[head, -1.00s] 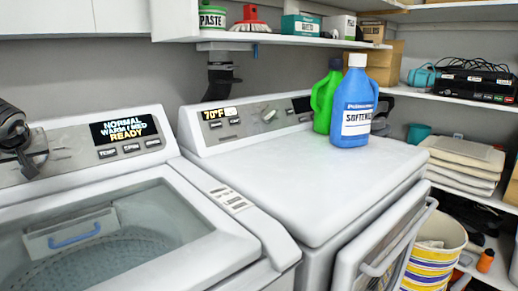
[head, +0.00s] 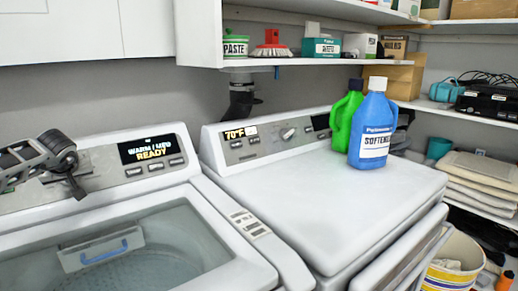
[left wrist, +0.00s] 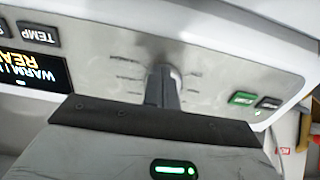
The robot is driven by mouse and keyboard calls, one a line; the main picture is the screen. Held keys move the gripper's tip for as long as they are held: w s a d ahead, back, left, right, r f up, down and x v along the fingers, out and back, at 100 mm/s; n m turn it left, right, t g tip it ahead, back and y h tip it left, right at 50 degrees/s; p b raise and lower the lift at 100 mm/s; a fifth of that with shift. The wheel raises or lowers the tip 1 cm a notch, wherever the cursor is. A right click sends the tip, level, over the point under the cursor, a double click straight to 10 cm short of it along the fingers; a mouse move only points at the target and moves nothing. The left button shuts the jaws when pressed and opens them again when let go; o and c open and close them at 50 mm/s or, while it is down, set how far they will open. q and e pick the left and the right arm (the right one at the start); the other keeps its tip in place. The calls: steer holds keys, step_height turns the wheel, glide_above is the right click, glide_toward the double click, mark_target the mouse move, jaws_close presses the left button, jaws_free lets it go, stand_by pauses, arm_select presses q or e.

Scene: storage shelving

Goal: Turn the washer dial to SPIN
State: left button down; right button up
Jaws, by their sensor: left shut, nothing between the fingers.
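The washer's control panel (head: 107,178) is at left in the head view. Its display (head: 152,149) reads WARM, MED, READY. My left gripper (head: 77,191) is in front of the panel, left of the display, with its fingers shut and pointing down at the dial area. It hides the dial there. In the left wrist view the panel appears upside down. My left fingers (left wrist: 159,88) reach the dial's spot, and a pale grey edge of the dial (left wrist: 174,75) shows beside them. Tick marks surround it, their labels too blurred to read. Contact cannot be told. My right gripper is out of view.
A green START-side button (left wrist: 242,98) is lit in the left wrist view. The washer's glass lid (head: 140,245) lies below the panel. A dryer (head: 320,205) with a blue softener bottle (head: 373,125) and green bottle (head: 343,120) stands right. A shelf (head: 290,62) is above.

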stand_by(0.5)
arm_select(q)
steer(key=shift+d+f, duration=0.1)
steer(key=shift+d, duration=0.05)
steer(key=p+v, duration=0.4)
steer(key=v, duration=0.2)
steer(key=shift+d+p, duration=0.15)
steer(key=shift+p, duration=0.2)
steer(key=shift+f, duration=0.2)
